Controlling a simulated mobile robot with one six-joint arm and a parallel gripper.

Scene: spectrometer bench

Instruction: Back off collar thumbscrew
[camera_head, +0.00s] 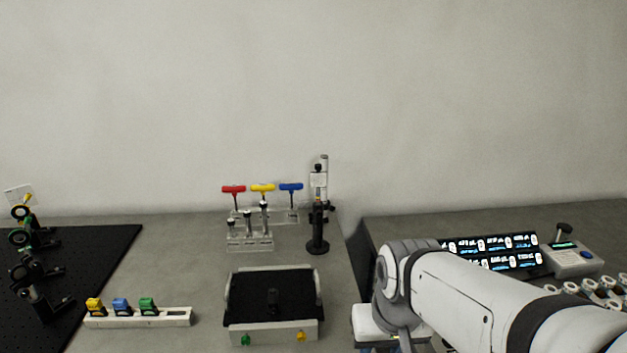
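The collar thumbscrew cannot be made out at this size. Posts with black mounts (22,238) stand on the black breadboard (95,262) at the far left. I cannot tell which post bears the collar. My arm enters from the lower right and bends down near the bottom edge. My gripper is not visible in this view.
Red, yellow and blue T-handle drivers (262,188) stand in a clear rack (250,242). A black-topped tray (245,300) lies in front. A white holder (170,319) carries yellow, blue and green pieces. A lit display panel (505,246) and a grey instrument (574,262) stand right.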

